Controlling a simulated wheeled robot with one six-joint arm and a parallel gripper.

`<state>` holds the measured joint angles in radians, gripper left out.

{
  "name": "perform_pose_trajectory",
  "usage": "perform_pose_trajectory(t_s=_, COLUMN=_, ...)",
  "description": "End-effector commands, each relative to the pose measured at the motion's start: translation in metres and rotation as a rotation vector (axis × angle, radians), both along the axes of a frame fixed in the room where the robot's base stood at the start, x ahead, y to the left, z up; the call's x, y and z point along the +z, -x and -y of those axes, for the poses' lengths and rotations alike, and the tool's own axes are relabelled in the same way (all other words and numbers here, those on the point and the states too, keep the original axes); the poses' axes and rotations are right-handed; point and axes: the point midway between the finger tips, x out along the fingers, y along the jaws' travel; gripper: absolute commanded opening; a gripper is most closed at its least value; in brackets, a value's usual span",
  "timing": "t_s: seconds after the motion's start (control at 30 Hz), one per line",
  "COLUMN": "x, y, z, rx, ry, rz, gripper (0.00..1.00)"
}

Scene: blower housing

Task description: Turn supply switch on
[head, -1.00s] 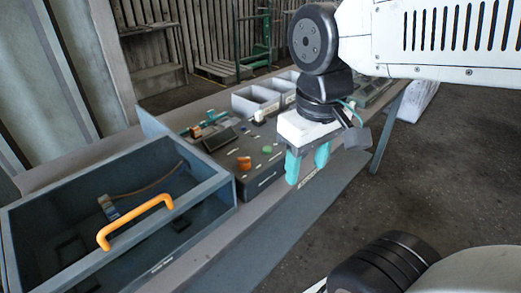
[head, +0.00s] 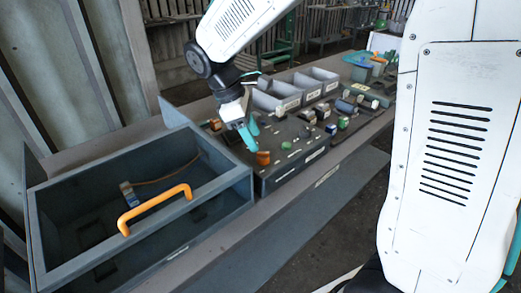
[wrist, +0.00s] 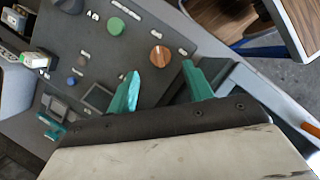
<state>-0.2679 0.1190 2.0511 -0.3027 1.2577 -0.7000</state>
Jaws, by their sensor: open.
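A dark control panel (head: 285,168) carries an orange-brown round knob (head: 263,158) near its left front and a green knob (head: 286,145) beside it. In the wrist view the orange-brown knob (wrist: 160,56) has a slot-like mark on its face, and the green knob (wrist: 116,26) is to its upper left. The labels are too small to read, so I cannot tell which control is the supply switch. My gripper (wrist: 161,73) is open, its teal fingers on either side of the orange-brown knob's line, apparently short of it. In the head view my gripper (head: 250,131) hangs over the panel's left part.
A grey open box (head: 225,200) with an orange handle (head: 153,208) stands left of the panel. Grey bins (head: 275,98) stand behind it. Several small parts (head: 350,106) lie to the right. A blue button (wrist: 83,60) shows in the wrist view.

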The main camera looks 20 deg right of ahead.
Motion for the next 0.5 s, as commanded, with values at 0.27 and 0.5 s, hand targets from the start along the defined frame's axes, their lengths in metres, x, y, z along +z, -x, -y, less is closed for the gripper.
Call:
perform_pose_trajectory(t_s=0.27, x=-0.040, y=0.008, z=0.016, rx=-0.004, ry=0.000, rz=0.000, gripper=0.51)
perform_pose_trajectory(t_s=0.5, x=-0.051, y=0.010, z=0.019, rx=-0.004, ry=-0.002, rz=0.001, gripper=0.51)
